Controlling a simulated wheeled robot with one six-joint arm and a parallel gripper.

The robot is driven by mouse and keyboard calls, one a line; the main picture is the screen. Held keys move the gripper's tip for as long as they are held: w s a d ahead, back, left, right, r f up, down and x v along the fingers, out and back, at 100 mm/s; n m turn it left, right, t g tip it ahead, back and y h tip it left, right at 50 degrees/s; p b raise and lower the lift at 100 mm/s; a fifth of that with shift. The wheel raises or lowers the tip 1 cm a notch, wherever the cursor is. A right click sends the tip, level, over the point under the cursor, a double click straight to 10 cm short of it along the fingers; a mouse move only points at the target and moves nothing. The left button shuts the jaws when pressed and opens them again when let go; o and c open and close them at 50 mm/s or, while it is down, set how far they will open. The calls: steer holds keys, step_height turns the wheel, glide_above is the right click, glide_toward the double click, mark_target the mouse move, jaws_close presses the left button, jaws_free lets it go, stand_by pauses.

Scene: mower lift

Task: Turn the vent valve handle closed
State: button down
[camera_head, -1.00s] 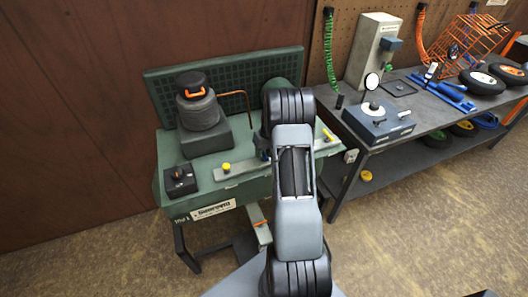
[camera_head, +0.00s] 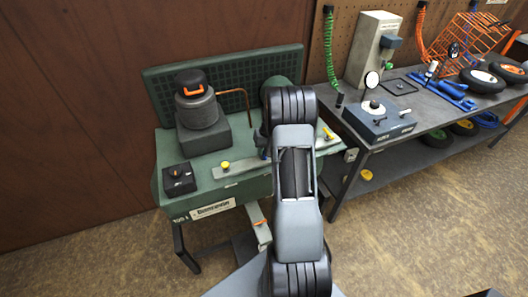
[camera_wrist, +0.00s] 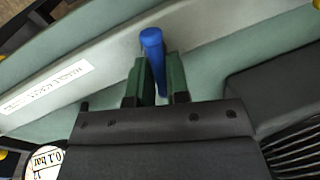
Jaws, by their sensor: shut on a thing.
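A blue handle (camera_wrist: 152,47) stands up from a light grey strip (camera_wrist: 95,65) in the wrist view; I take it for the vent valve handle. My gripper (camera_wrist: 155,82) has its two green fingers on either side of it, shut on it. The strip carries a white label too blurred to read. In the head view the grey strip (camera_head: 240,168) runs along the front top of the green bench unit (camera_head: 240,190). There my own arm hides the gripper and most of the handle's surroundings.
A yellow knob (camera_head: 225,165) sits on the strip's left part. A small black box with a knob (camera_head: 179,180) and a dark ribbed cylinder (camera_head: 198,108) stand to the left. A gauge (camera_wrist: 44,160) shows at the wrist view's lower left. A grey workbench (camera_head: 420,110) stands at right.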

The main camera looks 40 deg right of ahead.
steer(key=m+b, duration=0.1)
steer(key=m, duration=0.3)
steer(key=shift+m+t+h+b, duration=0.3)
steer(key=shift+t, duration=0.1)
steer(key=m, duration=0.3)
steer(key=shift+s+m+h, duration=0.15)
steer(key=shift+m+h, duration=0.15)
steer(key=m, duration=0.3)
steer(key=shift+r+t+h, duration=0.1)
steer(key=shift+t+h, duration=0.2)
steer(key=shift+s+m+h, duration=0.15)
steer(key=shift+m+h, duration=0.15)
steer(key=shift+m, duration=1.9)
steer(key=c, duration=1.1)
jaws_free()
steer(key=shift+c, duration=0.2)
step_height(320, 180, up, 14)
steer(key=s+b, duration=0.1)
steer(key=s, duration=0.1)
steer(key=shift+s+a+f, duration=0.25)
steer(key=shift+s+a, duration=0.1)
